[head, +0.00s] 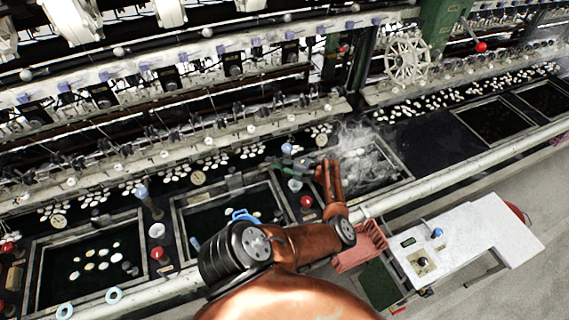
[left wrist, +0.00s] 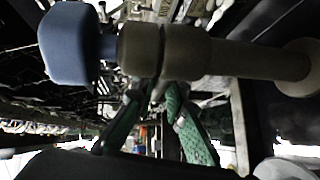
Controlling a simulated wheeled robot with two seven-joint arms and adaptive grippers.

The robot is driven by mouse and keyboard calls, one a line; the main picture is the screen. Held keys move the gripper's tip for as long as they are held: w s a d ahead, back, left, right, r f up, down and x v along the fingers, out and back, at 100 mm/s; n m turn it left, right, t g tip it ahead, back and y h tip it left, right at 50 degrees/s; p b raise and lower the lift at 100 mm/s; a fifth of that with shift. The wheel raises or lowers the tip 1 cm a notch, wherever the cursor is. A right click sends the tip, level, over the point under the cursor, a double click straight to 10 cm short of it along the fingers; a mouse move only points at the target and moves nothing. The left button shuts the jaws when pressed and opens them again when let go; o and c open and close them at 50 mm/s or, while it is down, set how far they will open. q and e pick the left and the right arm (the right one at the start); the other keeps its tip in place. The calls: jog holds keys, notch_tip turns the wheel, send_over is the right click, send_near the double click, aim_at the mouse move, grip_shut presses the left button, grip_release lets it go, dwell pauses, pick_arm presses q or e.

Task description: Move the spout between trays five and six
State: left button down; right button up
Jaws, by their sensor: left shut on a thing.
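In the head view my left gripper (head: 288,165) has green fingers and is at a blue-knobbed post (head: 287,149) between the middle framed tray (head: 183,222) and the steaming tray (head: 397,158). In the left wrist view its green fingers (left wrist: 160,92) close in beside a thick brown-grey post (left wrist: 215,52) with a blue knob (left wrist: 68,45). The gripper is shut on what appears to be the spout at this post. The spout is mostly hidden by the fingers and the post. I cannot tell the tray numbers. My right gripper is not in view.
Another blue-knobbed post (head: 143,194) stands further left. A white table (head: 475,240) and a pink basket (head: 362,247) stand at the front right. A long pale rail (head: 440,180) edges the basins. Reeling machinery fills the back.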

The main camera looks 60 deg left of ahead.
pick_arm(q)
jog(key=shift+s+d+f, duration=0.1)
jog(key=shift+s+f, duration=0.05)
dwell(0.3)
jog(key=c, duration=1.9)
grip_release()
jog(key=shift+c, duration=0.2)
jog(key=v, duration=1.2)
jog(key=shift+w, duration=0.25)
